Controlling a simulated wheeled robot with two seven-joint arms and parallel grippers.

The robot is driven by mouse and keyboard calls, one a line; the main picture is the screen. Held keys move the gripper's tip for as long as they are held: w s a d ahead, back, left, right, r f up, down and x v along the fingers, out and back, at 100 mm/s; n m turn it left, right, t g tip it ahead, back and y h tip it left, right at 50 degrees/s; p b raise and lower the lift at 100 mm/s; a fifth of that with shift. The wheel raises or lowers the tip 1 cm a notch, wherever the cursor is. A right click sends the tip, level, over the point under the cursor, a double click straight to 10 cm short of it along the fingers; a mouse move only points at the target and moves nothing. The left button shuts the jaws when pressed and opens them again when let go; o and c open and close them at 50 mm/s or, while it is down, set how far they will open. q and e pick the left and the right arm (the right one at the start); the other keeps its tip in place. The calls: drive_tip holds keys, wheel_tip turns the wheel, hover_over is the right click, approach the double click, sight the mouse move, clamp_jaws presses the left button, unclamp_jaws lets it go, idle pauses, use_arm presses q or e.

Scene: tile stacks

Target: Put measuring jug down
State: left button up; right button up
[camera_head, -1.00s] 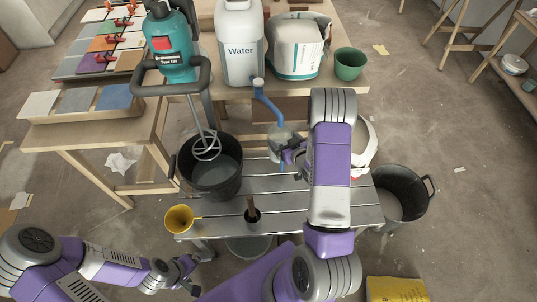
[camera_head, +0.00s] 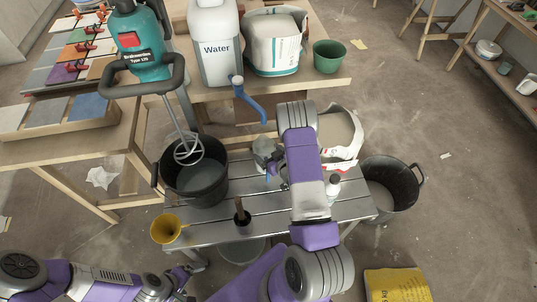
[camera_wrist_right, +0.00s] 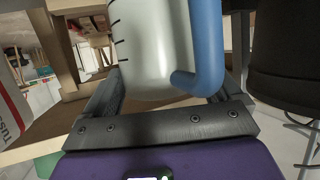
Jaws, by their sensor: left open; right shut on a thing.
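The measuring jug (camera_head: 264,151) is clear with a blue handle, upright over the far middle part of the slatted grey bench (camera_head: 268,205). My right gripper (camera_head: 277,164) is shut on it. In the right wrist view the jug (camera_wrist_right: 150,45) fills the middle, with dark marks on its wall and its blue handle at the right, between the fingers. I cannot tell whether its base touches the bench. My left gripper (camera_head: 188,272) is open and empty at the lower left, off the bench's near edge.
A black bucket (camera_head: 194,174) with a mixer whisk in it stands left of the jug. A yellow funnel (camera_head: 167,229), a dark pot (camera_head: 242,216) and a white bottle (camera_head: 333,187) are on the bench. An open bag (camera_head: 340,137) is at its right.

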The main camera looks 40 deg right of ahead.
drive_tip(key=o, duration=1.4)
drive_tip(key=shift+f, duration=0.15)
drive_tip(key=shift+s+r, duration=0.35)
drive_tip(key=p+v, duration=0.2)
drive_tip(key=v, duration=0.9)
drive_tip(key=shift+p, duration=0.3)
